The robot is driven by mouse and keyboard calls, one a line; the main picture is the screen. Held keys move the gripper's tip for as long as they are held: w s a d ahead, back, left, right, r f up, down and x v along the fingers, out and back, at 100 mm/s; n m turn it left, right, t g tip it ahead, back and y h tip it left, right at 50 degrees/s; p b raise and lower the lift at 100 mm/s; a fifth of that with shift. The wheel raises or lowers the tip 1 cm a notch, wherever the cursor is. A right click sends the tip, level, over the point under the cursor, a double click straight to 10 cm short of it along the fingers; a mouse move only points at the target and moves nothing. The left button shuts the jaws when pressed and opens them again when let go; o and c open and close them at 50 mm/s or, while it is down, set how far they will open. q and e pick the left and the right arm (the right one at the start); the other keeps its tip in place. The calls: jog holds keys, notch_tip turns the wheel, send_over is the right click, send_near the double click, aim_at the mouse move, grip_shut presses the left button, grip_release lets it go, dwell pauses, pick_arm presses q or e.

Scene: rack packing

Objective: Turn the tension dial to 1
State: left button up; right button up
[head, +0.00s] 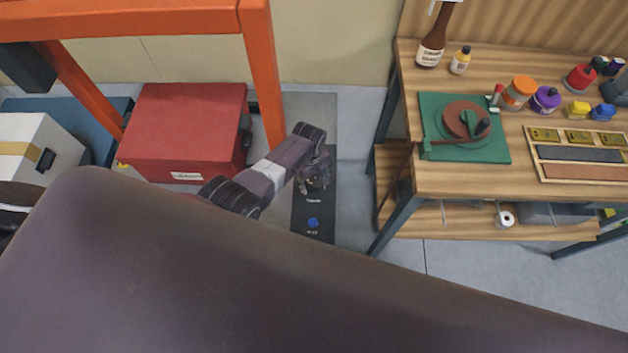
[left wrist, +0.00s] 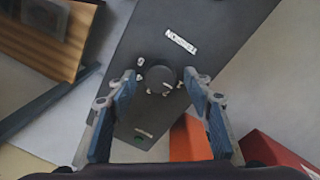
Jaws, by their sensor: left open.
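In the head view my left gripper (head: 314,184) is over the dark panel (head: 300,220) and hides the dial. A blue button (head: 313,222) shows lower on the panel. My right gripper is not in view.
An orange frame (head: 262,75) and a red box (head: 185,125) stand left of the panel. A wooden workbench (head: 430,180) with a green-based device (head: 490,150), bottles and jars stands to the right. Grey floor (head: 450,262) is open below the bench.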

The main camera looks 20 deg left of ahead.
aim_at(312, 185)
pick_arm(q)
notch_tip(312, 185, up, 12)
jog(key=shift+s+a, duration=0.25)
jog(key=shift+s, duration=0.05)
dwell(0.6)
jog(key=shift+d+f, duration=0.1)
dwell(0.4)
